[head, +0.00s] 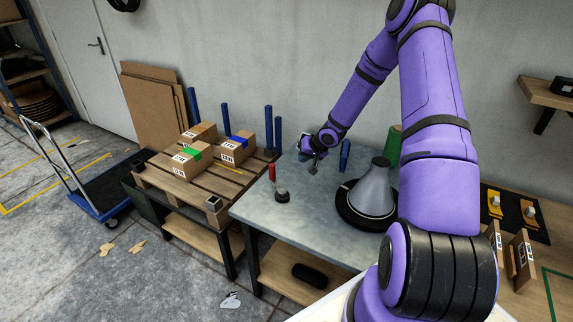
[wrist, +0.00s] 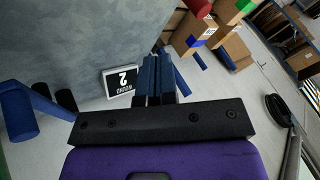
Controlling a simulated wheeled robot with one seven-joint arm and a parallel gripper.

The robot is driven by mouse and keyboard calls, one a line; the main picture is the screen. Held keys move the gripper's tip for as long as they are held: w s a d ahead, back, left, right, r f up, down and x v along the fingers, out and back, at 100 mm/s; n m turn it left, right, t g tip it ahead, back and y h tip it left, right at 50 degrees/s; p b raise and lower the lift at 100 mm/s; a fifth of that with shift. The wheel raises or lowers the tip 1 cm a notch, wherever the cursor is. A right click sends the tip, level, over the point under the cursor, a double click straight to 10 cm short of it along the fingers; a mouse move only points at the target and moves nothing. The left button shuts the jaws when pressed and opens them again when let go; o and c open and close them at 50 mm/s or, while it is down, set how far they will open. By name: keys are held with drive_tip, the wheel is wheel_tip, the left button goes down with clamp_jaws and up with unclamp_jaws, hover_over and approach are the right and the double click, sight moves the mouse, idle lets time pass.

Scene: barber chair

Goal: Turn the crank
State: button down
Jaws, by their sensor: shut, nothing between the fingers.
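A small crank with an upright red handle (head: 272,172) and a dark round base (head: 282,196) stands on the grey table (head: 250,210) in the head view. A red end, probably the same handle, shows at the top edge of the wrist view (wrist: 198,5). My gripper (head: 314,167) is behind and to the right of the crank, apart from it, above the table. In the wrist view its blue fingers (wrist: 160,78) are together with nothing between them. The crank's base is not clear in the wrist view.
A grey cone on a black ring (head: 372,195) stands right of my gripper, with a blue post (head: 345,156) and green cylinder (head: 393,147) behind. A pallet with boxes (head: 187,163) is left. A white card marked 2 (wrist: 121,80) lies near my fingers.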

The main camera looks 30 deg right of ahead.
drive_tip(key=x, duration=1)
drive_tip(key=shift+s, duration=0.15)
drive_tip(key=shift+w+a+r, duration=0.1)
drive_tip(key=shift+w+a, duration=0.2)
drive_tip(key=shift+a, duration=0.2)
drive_tip(key=shift+w+a, duration=0.25)
drive_tip(key=shift+a, duration=0.25)
drive_tip(key=shift+w+a, duration=0.5)
drive_tip(key=shift+a, duration=0.2)
